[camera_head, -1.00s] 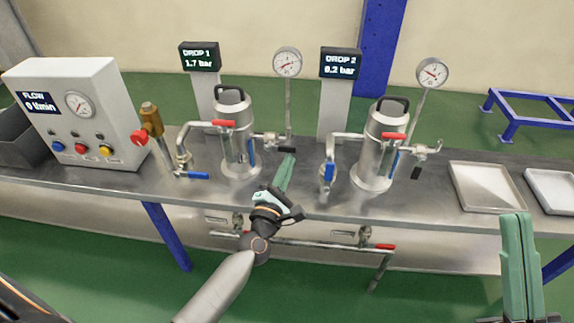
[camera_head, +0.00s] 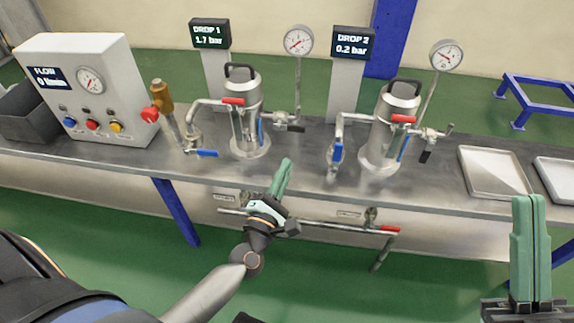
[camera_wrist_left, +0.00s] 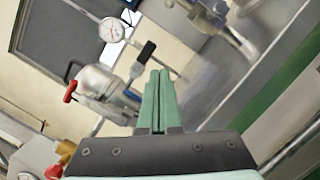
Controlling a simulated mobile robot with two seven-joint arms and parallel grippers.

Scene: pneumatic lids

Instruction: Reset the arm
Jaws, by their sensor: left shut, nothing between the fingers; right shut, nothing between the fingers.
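My left gripper (camera_head: 281,178) is shut and empty. In the head view it stands in front of the bench's front edge, between the two steel vessels and apart from both. In the left wrist view its green fingers (camera_wrist_left: 158,100) are pressed together, with a steel vessel (camera_wrist_left: 100,82) and a round gauge (camera_wrist_left: 111,30) behind them. My right gripper (camera_head: 530,250) is shut and empty at the lower right of the head view, pointing up in front of the bench. The left vessel (camera_head: 242,118) and right vessel (camera_head: 381,142) stand upright with their lids on.
The steel bench (camera_head: 300,176) holds a control box (camera_head: 85,90) with colored buttons, a brass valve with a red knob (camera_head: 150,114), and trays (camera_head: 493,171) at right. Displays read DROP 1 1.7 bar (camera_head: 209,34) and DROP 2 0.2 bar (camera_head: 353,43). Pipes (camera_head: 320,224) run below the bench front.

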